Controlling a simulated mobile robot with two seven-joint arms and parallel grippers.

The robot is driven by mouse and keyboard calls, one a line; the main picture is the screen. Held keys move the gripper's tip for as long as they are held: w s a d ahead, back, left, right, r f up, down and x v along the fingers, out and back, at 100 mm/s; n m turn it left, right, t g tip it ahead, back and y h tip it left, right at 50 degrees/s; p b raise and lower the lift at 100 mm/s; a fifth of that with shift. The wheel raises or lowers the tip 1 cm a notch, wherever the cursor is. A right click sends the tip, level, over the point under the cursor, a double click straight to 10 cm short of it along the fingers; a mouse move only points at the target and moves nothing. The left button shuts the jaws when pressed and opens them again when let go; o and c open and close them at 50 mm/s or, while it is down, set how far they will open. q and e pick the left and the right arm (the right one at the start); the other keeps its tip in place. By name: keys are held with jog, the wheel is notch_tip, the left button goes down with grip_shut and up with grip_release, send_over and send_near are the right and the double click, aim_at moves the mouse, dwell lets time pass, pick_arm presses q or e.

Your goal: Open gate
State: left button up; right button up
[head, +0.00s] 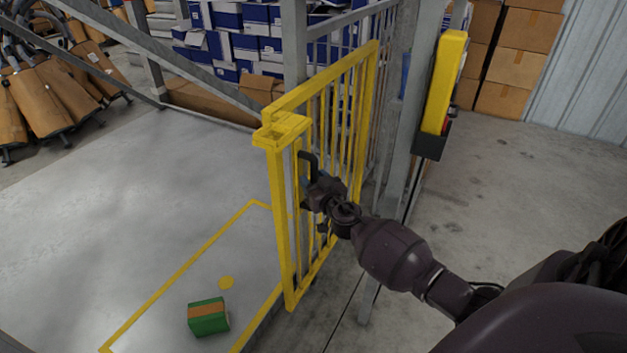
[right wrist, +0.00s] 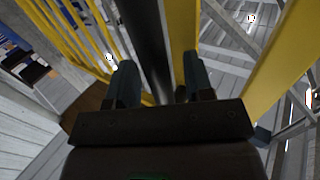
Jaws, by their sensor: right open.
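The yellow barred gate (head: 337,95) stands upright in the middle of the head view. Its far edge is by the grey post (head: 400,130), and its near edge carries a yellow block (head: 281,129) on top. A dark handle (head: 309,160) is on the gate's near part. My right gripper (head: 313,190) is at the handle. In the right wrist view, the fingers of my right gripper (right wrist: 160,80) are apart, with a dark bar (right wrist: 145,45) between them; contact is unclear. Yellow gate bars (right wrist: 75,35) show beside it. My left gripper is out of view.
A green and orange box (head: 208,317) lies on the grey floor inside yellow floor lines. A yellow unit (head: 444,80) hangs on the post to the right. Blue boxes (head: 255,40) and cardboard boxes (head: 520,60) are stacked behind. The floor left of the gate is largely clear.

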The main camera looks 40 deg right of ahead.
jog(key=shift+w, duration=0.1)
jog(key=shift+c, duration=0.5)
grip_shut()
jog(key=shift+d, duration=0.1)
